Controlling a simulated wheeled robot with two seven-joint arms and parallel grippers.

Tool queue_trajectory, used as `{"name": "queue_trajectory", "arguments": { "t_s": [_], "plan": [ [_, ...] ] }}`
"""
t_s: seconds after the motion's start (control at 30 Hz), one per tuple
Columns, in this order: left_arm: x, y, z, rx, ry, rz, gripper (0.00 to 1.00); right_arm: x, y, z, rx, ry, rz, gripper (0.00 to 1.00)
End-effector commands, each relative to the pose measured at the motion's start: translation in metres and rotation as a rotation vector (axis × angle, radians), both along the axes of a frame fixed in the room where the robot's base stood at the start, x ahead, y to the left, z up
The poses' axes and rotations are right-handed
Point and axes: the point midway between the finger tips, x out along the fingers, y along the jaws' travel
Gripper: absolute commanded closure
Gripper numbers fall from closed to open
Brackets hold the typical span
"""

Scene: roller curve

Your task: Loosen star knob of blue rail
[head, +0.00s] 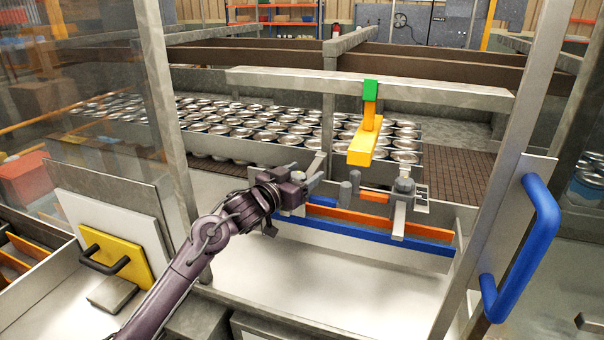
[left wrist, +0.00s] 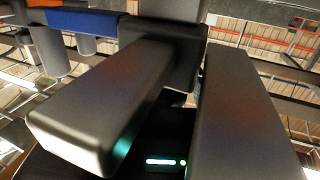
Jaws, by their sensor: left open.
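The blue rail (head: 365,234) runs along the near side of the roller line, with an orange rail (head: 400,226) just behind it. In the left wrist view a blue piece (left wrist: 85,22) shows at the upper left, with grey cylinders below it. My left gripper (head: 306,186) is at the left end of the rails, open. In the left wrist view its two fingers (left wrist: 190,105) stand apart, with a dark block (left wrist: 185,45) beyond them. I cannot tell whether that block is the star knob. The gripper covers this end of the rail in the head view.
A yellow block with a green top (head: 362,148) hangs from the grey crossbeam (head: 440,88) above the line. Grey posts (head: 345,194) and a bracket (head: 402,200) stand right of my gripper. Many cans (head: 240,128) fill the back. A blue handle (head: 530,250) is at the right.

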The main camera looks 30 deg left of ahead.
Motion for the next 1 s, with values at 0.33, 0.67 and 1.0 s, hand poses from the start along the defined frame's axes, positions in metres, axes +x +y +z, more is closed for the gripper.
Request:
{"name": "queue_trajectory", "arguments": {
  "t_s": [0.33,0.67,1.0],
  "plan": [
    [0.0,0.0,0.0,0.0,0.0,0.0,0.82,-0.015,-0.001,-0.001,-0.002,0.021,-0.001,0.63],
    [0.0,0.0,-0.001,-0.003,-0.001,0.038,0.84,-0.015,-0.002,-0.006,-0.003,0.022,-0.002,0.63],
    [0.0,0.003,-0.004,-0.008,-0.001,0.256,0.84,-0.013,-0.002,-0.028,-0.003,0.02,-0.002,0.63]
  ]
}}
